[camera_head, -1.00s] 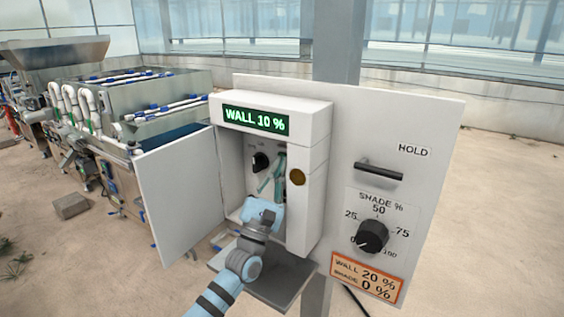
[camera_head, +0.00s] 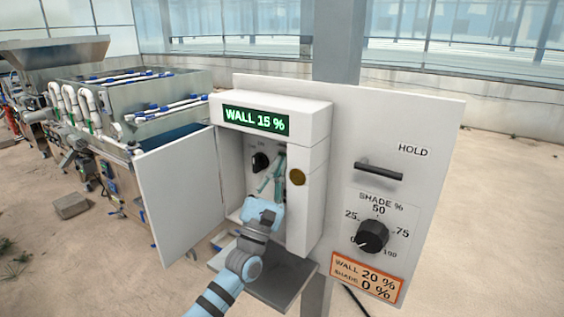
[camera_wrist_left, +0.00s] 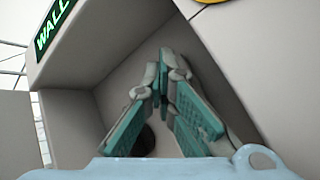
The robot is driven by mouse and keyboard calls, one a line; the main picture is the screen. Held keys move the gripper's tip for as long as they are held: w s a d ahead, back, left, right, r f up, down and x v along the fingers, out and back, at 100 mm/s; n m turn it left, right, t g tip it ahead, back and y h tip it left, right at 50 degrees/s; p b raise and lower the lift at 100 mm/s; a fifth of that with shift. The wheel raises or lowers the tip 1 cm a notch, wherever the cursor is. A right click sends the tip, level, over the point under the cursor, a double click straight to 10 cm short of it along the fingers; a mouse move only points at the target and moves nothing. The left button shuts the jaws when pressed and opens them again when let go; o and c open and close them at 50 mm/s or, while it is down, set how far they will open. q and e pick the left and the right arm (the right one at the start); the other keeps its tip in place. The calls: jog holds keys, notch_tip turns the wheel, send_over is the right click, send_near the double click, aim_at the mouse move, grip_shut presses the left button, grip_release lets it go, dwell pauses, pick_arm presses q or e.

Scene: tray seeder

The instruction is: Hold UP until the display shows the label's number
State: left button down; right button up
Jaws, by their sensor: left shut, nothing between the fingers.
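The display (camera_head: 255,120) on top of the white control box reads "WALL 15 %". The orange-edged label (camera_head: 367,277) at the panel's lower right reads "WALL 20 %, SHADE 0 %". My left gripper (camera_head: 281,150) reaches into the open box, shut and empty, its fingertips at the inner back panel. In the left wrist view the closed fingertips (camera_wrist_left: 164,55) point into the box's upper inner corner. The UP button is hidden behind the fingers, so I cannot see the contact. A black knob (camera_head: 260,162) sits left of the fingers. My right gripper is not in view.
The box door (camera_head: 178,195) stands open to the left. A HOLD handle (camera_head: 379,171) and a SHADE dial (camera_head: 371,236), pointing near 0, are on the panel at right. A grey shelf (camera_head: 280,289) juts out below the box. A seeder machine stands behind left.

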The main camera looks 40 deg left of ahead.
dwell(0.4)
pick_arm(q)
jog(key=shift+s+p, duration=0.55)
jog(key=shift+s, duration=0.25)
jog(key=s+p, duration=0.3)
jog(key=s, duration=0.2)
jog(key=shift+d+f, duration=0.1)
dwell(0.4)
